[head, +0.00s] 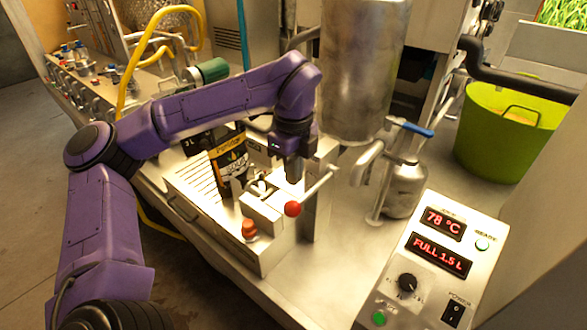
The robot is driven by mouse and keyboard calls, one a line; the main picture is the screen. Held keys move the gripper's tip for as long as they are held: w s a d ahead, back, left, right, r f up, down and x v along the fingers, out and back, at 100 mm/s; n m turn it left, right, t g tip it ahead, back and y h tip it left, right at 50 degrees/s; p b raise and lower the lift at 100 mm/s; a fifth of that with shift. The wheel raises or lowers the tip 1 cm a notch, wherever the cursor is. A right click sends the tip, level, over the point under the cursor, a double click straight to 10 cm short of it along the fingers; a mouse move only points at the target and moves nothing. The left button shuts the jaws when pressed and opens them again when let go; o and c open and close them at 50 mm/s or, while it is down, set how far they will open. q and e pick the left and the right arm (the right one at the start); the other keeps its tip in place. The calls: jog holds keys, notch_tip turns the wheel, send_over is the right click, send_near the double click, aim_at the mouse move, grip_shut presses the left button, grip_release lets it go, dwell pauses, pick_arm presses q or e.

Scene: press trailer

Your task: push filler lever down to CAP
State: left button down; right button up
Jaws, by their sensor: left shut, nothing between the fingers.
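The filler lever is a thin metal rod (318,186) with a red ball knob (292,208) at its lower left end. It slopes down from a metal post at its right toward the front of the filler block (262,216). My left gripper (293,178) points down just above and behind the lever, its fingers shut and empty. I cannot tell whether the fingertips touch the rod. A dark pouch (231,158) with a yellow label stands behind and left of the block. No CAP marking is readable. My right gripper is not in view.
A control panel (428,262) at the right reads 78 °C and FULL 1.5 L. A steel tank (362,70) and a blue-handled valve (411,128) stand behind the lever. A green tub (510,125) is at the far right. An orange-red knob (249,228) sits on the block's front.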

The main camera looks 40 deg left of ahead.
aim_at(292, 203)
pick_arm(q)
jog(key=shift+s+f+b, duration=0.3)
jog(key=shift+s, duration=0.25)
jog(key=shift+w+f+b, duration=0.35)
jog(key=shift+f+b, duration=0.05)
jog(key=shift+f, duration=0.4)
jog(key=shift+s+f+b, duration=0.2)
jog(key=shift+f+b, duration=0.15)
jog(key=shift+f, duration=0.2)
jog(key=shift+w+f+b, duration=0.15)
jog(key=shift+f+b, duration=0.4)
jog(key=shift+f, duration=0.35)
jog(key=shift+f+b, duration=1.25)
jog(key=shift+f, duration=0.6)
jog(key=shift+w+f+b, duration=0.25)
jog(key=shift+f+b, duration=0.7)
jog(key=shift+f, duration=0.1)
jog(key=shift+w+f+b, duration=0.2)
jog(key=shift+f+b, duration=0.7)
jog(key=shift+f, duration=0.1)
jog(key=shift+r, duration=0.15)
